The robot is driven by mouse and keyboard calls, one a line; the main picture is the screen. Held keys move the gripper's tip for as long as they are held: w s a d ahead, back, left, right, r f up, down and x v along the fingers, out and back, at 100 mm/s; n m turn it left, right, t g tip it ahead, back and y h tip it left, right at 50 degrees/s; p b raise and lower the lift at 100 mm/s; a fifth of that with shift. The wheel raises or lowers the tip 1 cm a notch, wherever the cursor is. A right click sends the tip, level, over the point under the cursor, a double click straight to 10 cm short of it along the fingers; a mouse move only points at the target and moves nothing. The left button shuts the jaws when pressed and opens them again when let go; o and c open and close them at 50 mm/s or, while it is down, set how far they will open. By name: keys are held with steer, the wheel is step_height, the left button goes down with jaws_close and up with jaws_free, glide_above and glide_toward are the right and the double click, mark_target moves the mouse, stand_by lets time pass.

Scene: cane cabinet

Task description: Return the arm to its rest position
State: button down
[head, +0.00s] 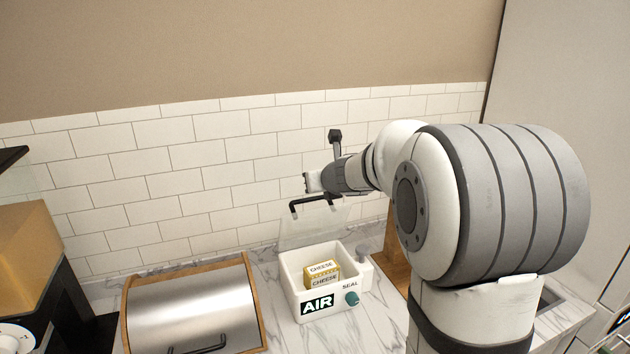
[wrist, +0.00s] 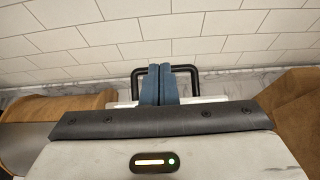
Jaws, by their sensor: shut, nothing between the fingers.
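My gripper (head: 309,184) is at the end of my raised arm, above the back of the white box (head: 293,291) on the counter. In the wrist view its two blue-grey fingers (wrist: 159,70) are together with nothing between them. The box's clear lid (head: 303,232) stands raised, with a black handle (head: 315,201) at its top. The handle shows behind the fingers in the wrist view (wrist: 184,67); I cannot tell whether they touch it.
A wooden item (head: 396,262) is right of the box, partly hidden by my arm. White wall tiles (head: 150,190) close off the back.

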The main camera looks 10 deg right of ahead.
steer(key=s+a+f+n+g+y+b, duration=0.2)
steer(key=s+a+n, duration=0.2)
steer(key=s+n, duration=0.45)
steer(key=s+a+f+n+g+y+b, duration=0.1)
steer(key=s+a+n+g, duration=0.1)
steer(key=s+a+n, duration=0.5)
steer(key=s+d+f+n+g+h+b, duration=0.1)
steer(key=s+d+f+n, duration=0.1)
steer(key=s+n, duration=0.4)
steer(key=s+d+f+n+g+h, duration=0.2)
steer(key=s+f+n, duration=0.2)
steer(key=s+n, duration=0.2)
steer(key=s+d+f+n+g+h+b, duration=0.1)
steer(key=s+d+f+n, duration=0.1)
steer(key=s+f+n, duration=0.2)
steer(key=s+n, duration=0.3)
steer(key=s, duration=0.2)
steer(key=shift+s+d+g+b, duration=0.25)
steer(key=shift+d+g+b, duration=0.1)
steer(key=shift+g, duration=0.05)
